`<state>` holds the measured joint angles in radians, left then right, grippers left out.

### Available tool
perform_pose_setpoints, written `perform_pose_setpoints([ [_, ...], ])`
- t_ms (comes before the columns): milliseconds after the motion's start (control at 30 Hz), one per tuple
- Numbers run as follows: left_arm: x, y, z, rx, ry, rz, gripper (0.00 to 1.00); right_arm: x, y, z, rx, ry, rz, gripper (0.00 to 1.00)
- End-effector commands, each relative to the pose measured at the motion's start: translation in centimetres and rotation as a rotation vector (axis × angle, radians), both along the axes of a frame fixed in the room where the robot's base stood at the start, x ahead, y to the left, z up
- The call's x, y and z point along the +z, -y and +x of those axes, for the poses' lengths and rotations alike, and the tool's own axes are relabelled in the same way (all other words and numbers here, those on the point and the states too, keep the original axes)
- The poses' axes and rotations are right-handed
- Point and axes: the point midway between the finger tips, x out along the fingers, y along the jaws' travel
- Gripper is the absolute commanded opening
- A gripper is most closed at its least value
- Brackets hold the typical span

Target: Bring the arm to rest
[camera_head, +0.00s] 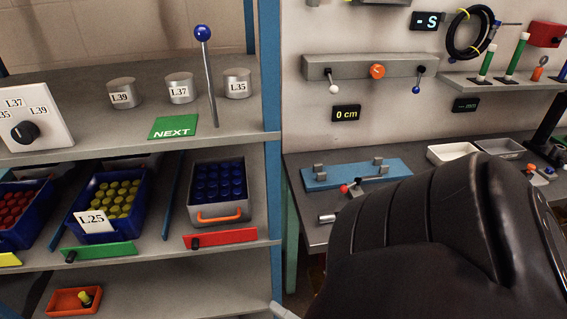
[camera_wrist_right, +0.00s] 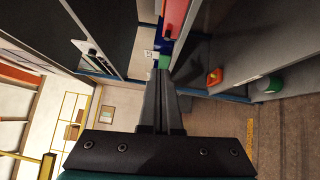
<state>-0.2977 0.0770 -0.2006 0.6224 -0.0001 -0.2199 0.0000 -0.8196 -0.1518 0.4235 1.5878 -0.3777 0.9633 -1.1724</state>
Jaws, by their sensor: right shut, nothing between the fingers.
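My right gripper (camera_wrist_right: 162,78) shows in the right wrist view. Its two dark fingers lie together, shut, with nothing between them. In the head view my right arm, in a black padded sleeve, fills the lower right and hides part of the workbench; I cannot make out its fingertips there. In the wrist view the fingers point towards the shelf area, apart from any object that I can make out. My left arm and gripper are not in view.
A shelf unit (camera_head: 274,180) stands at the left with blue bins, a lever (camera_head: 209,85) and metal cylinders. At the right is a workbench (camera_head: 300,165) with a blue fixture (camera_head: 330,179) and white tray (camera_head: 452,153). A hose (camera_head: 455,40) hangs on the wall panel.

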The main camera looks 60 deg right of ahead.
Motion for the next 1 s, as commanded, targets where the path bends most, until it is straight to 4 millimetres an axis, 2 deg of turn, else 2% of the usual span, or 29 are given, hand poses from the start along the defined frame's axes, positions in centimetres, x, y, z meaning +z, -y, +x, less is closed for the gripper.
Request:
perform_pose_setpoints([
  [633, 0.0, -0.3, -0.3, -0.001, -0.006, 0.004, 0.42, 0.0, 0.0, -0.3, -0.001, -0.001, 0.000, 0.00],
  [733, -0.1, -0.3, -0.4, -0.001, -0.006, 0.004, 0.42, -0.7, -0.1, -0.1, -0.003, -0.012, 0.024, 0.00],
  [767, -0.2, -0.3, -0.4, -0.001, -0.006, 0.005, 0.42, -1.2, -0.2, 0.0, -0.007, -0.022, 0.047, 0.00],
  [867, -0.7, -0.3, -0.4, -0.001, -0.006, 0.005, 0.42, -5.1, -0.7, 0.7, -0.028, -0.099, 0.192, 0.00],
  [967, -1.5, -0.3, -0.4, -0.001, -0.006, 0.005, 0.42, -11.5, -2.1, 1.4, -0.070, -0.240, 0.426, 0.00],
  [1000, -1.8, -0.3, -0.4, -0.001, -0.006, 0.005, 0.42, -14.5, -3.0, 1.4, -0.094, -0.312, 0.530, 0.00],
])
